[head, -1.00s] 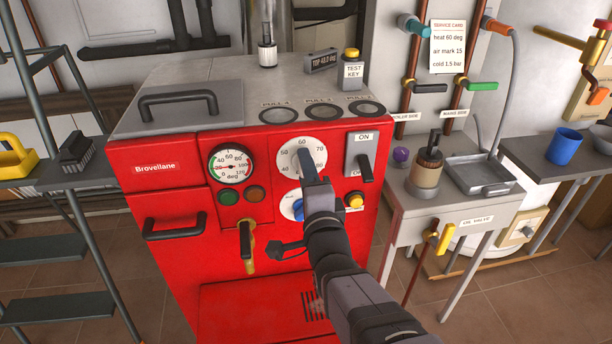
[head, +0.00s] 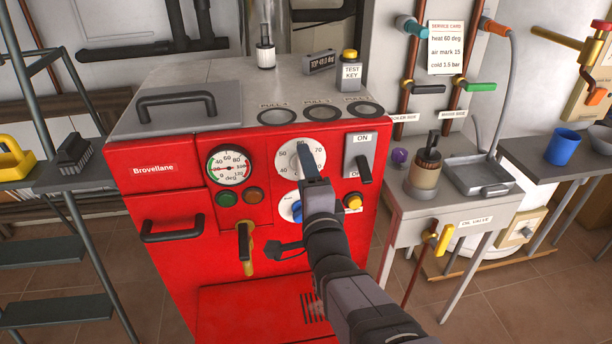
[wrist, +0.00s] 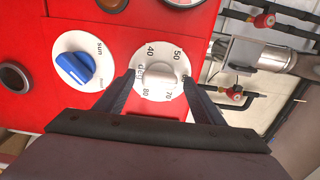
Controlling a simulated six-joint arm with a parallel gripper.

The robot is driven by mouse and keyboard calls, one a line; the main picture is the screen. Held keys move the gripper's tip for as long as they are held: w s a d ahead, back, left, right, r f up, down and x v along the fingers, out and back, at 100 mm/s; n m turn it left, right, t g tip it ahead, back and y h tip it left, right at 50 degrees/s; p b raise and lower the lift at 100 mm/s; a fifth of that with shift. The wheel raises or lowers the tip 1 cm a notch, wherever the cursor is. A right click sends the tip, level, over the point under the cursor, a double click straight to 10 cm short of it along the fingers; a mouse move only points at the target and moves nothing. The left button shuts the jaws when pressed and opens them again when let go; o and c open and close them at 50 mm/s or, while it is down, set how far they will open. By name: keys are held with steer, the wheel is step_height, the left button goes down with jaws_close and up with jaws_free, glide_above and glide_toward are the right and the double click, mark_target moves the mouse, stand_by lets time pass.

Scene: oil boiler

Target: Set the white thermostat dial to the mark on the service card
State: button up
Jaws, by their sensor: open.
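The white thermostat dial (head: 291,160) is on the front of the red boiler, with its lower part behind my gripper (head: 303,152). In the wrist view the dial (wrist: 156,57) shows marks 40, 50, 70 and 80, and I cannot make out a 60. Its raised white knob (wrist: 160,77) lies between the two fingers of my gripper (wrist: 158,79). The gripper is open, with a finger on either side and small gaps to the knob. I cannot tell which mark the knob points at. The service card (head: 446,47) on the wall reads heat 60 deg, air mark 15, cold 1.5 bar.
A blue knob (wrist: 75,68) on a white disc sits beside the dial, just below it in the head view. A switch (head: 361,158) marked ON is close on the right, a round gauge (head: 229,166) on the left. The blue mug (head: 563,147) stands far off right.

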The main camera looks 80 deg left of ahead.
steer(key=shift+d, duration=0.15)
steer(key=d, duration=0.7)
stand_by(0.6)
